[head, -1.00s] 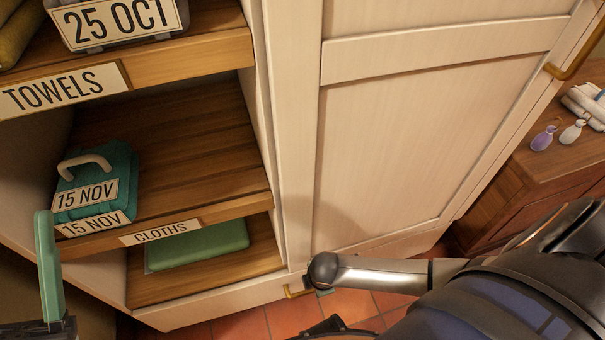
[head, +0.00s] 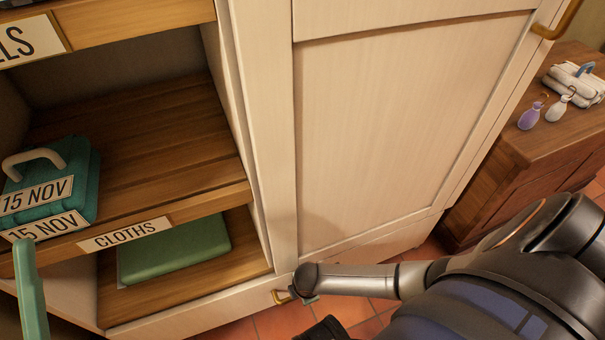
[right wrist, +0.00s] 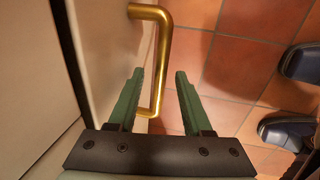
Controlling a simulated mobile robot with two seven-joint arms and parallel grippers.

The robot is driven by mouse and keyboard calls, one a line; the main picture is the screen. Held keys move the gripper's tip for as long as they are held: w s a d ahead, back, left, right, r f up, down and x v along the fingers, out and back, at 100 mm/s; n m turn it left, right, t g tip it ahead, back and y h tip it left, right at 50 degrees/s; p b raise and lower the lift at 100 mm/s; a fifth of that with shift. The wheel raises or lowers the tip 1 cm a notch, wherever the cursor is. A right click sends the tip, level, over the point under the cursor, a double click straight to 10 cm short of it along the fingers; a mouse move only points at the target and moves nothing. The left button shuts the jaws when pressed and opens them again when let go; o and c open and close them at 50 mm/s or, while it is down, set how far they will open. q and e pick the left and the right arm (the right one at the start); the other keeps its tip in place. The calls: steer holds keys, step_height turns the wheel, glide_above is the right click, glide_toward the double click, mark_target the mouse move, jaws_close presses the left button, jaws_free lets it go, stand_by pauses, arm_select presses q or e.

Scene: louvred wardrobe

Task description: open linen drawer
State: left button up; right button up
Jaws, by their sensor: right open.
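The linen drawer (head: 200,322) looks to be the pale front at the bottom of the wardrobe, below the cloths shelf, and it appears closed. Its brass handle (head: 280,297) shows beside my right gripper (head: 304,293), which is mostly hidden by its own wrist. In the right wrist view my right gripper (right wrist: 159,78) is open, with green fingers on either side of the brass handle (right wrist: 162,50). I cannot tell whether they touch it. One green finger of my left gripper (head: 31,292) shows at the lower left, in front of the shelves.
The pale wardrobe door (head: 400,120) is shut. A wooden cabinet (head: 520,170) stands at the right.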

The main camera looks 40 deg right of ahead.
jaws_close()
stand_by(1.4)
